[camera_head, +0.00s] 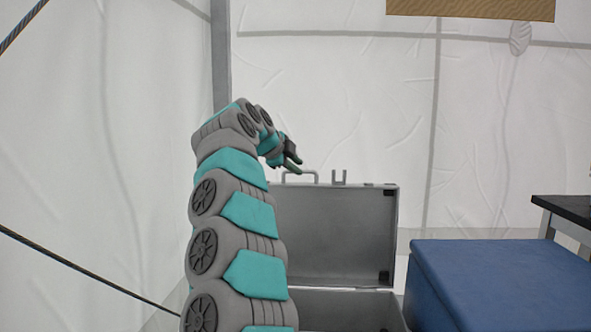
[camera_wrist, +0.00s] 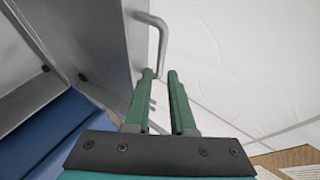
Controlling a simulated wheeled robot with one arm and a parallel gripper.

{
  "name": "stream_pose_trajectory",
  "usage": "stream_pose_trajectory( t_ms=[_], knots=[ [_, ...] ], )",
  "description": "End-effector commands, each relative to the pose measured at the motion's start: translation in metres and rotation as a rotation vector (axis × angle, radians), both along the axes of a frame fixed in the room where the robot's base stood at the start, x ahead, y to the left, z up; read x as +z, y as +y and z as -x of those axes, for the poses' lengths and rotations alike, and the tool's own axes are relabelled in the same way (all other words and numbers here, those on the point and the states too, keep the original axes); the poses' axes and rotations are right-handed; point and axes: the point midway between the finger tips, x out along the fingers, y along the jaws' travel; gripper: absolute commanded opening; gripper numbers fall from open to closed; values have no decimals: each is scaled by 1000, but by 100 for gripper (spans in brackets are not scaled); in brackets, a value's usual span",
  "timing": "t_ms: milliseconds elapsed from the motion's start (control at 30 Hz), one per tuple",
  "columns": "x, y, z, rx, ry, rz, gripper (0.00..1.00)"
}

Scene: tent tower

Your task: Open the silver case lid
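The silver case stands open in the head view. Its lid (camera_head: 335,230) is upright, with its inner face and dark corner pieces showing. Part of the case's base (camera_head: 345,312) shows below it. A handle (camera_head: 312,176) stands on the lid's top edge and also shows in the wrist view (camera_wrist: 161,35). My gripper (camera_head: 297,164) is at the lid's top edge by the handle. In the wrist view my gripper (camera_wrist: 159,73) has its green fingers apart, with the handle's end close to the fingertips. I cannot tell whether they touch. My arm hides the case's left side.
A blue box (camera_head: 500,275) stands right of the case, and a dark-topped table (camera_head: 565,207) is at the right edge. White tent walls (camera_head: 330,100) are behind and to the left. A tan panel (camera_head: 470,9) hangs at the top.

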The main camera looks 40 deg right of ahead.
Motion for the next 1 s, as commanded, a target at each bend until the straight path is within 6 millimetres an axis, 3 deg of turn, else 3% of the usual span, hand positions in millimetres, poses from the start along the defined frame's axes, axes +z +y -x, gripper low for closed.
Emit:
stream_pose_trajectory(
  t_ms=[167, 567, 1000],
  knots=[
    [-5, 0, 0, -2, 6, -8, 44],
    [-6, 4, 1, -2, 9, -15, 45],
    [28, 56, 13, -1, 10, -13, 45]
  ],
)
